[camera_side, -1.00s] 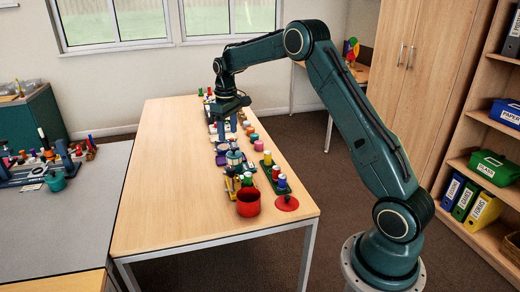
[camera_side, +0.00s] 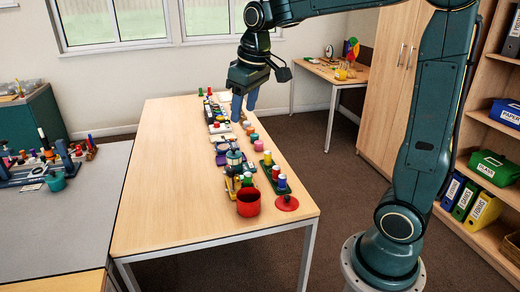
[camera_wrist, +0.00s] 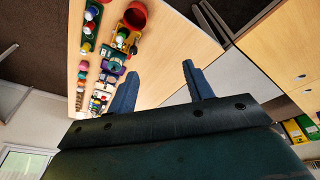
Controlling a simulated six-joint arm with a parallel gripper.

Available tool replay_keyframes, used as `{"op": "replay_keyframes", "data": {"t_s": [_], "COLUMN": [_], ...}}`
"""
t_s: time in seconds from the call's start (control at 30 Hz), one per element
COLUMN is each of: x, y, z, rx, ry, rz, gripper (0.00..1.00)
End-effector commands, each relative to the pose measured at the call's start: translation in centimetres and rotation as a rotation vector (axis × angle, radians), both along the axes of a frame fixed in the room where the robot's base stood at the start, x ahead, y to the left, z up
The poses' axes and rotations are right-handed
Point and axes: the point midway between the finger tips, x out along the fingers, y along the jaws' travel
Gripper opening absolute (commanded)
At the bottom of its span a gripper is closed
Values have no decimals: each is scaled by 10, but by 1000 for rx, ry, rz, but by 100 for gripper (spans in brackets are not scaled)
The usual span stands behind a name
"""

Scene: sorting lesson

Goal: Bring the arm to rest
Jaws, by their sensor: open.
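My gripper (camera_side: 243,106) hangs above the wooden table in the side view, pointing down, with its blue fingers apart and nothing between them. In the wrist view its two fingers (camera_wrist: 160,85) are spread wide with bare table top between them. My arm reaches in from the right, its upper part cut off by the top edge of the side view. The wooden table (camera_side: 165,190) stands below the gripper with a row of sorting objects along its right side.
A red cup (camera_side: 248,203) stands near the table's front right, also in the wrist view (camera_wrist: 135,14). A green tray (camera_side: 268,178) with coloured pegs is beside it. The table's left half is clear. A grey table (camera_side: 70,220) stands left; a cabinet (camera_side: 400,70) and shelves are at right.

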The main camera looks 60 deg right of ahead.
Motion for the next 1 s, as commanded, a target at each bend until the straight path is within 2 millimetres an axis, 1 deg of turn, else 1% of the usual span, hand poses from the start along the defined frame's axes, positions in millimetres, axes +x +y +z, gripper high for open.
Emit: {"op": "replay_keyframes", "data": {"t_s": [0.03, 0.2, 0.47, 0.7, 0.8, 0.9, 1.0], "x": [-12, -48, -104, -153, -170, -183, -191], "y": [7, 24, 46, 61, 65, 68, 70], "z": [4, 12, 12, 0, -7, -14, -19], "rx": [0, 2, 12, 27, 34, 40, 44], "ry": [-16, -60, -127, -189, -210, -228, -239], "rz": [3, 2, 3, 4, 4, 5, 5], "gripper": [51, 51, 51, 51, 51, 51, 51]}}
